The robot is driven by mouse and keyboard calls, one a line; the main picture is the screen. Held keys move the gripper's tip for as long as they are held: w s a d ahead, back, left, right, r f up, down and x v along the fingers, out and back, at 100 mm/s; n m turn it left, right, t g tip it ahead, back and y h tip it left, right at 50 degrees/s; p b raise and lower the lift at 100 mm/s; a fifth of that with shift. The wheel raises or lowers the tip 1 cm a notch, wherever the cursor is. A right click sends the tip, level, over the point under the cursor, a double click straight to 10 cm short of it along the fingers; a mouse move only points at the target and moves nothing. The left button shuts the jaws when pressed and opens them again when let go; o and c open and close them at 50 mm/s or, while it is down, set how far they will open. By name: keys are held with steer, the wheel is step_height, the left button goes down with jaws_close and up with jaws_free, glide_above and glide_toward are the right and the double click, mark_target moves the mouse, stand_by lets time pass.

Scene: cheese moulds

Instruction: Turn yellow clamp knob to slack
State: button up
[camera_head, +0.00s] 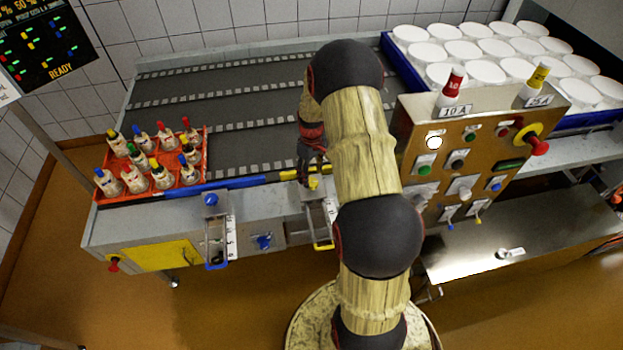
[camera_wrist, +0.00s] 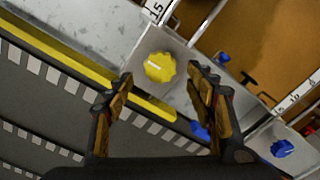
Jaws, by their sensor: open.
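The yellow clamp knob (camera_wrist: 160,67) is a lobed knob with a pale line across its top, on a grey metal plate in the wrist view. In the head view the yellow knob (camera_head: 313,183) shows partly, beside my gripper. My gripper (camera_wrist: 165,82) is open and empty; its two fingers reach to either side of the knob in the wrist picture. I see no contact between the fingers and the knob. In the head view my gripper (camera_head: 312,158) hangs over the bench's front edge, partly hidden by my arm.
A blue knob (camera_head: 211,199) stands on a similar clamp to the left, and another blue knob (camera_head: 263,241) is on the bench front. A red crate (camera_head: 150,198) of several bottles sits at left. The control panel (camera_head: 478,150) rises close to the right of my arm.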

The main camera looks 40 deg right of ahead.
mark_target(312, 183)
step_height(312, 183, up, 8)
steer(key=shift+r, duration=0.15)
stand_by(0.7)
steer(key=s+a+r+t+b, duration=0.1)
steer(key=s+a+r+t, duration=0.1)
steer(key=s+a+r, duration=0.5)
steer(key=s+a+r+t+b, duration=0.1)
steer(key=s+a+r, duration=0.6)
steer(key=a, duration=0.6)
steer(key=s+a+r+m+t+b, duration=0.1)
steer(key=s+a+r+t, duration=0.1)
steer(key=s+a+r, duration=0.5)
steer(key=a+r, duration=0.3)
steer(key=shift+a+t, duration=0.3)
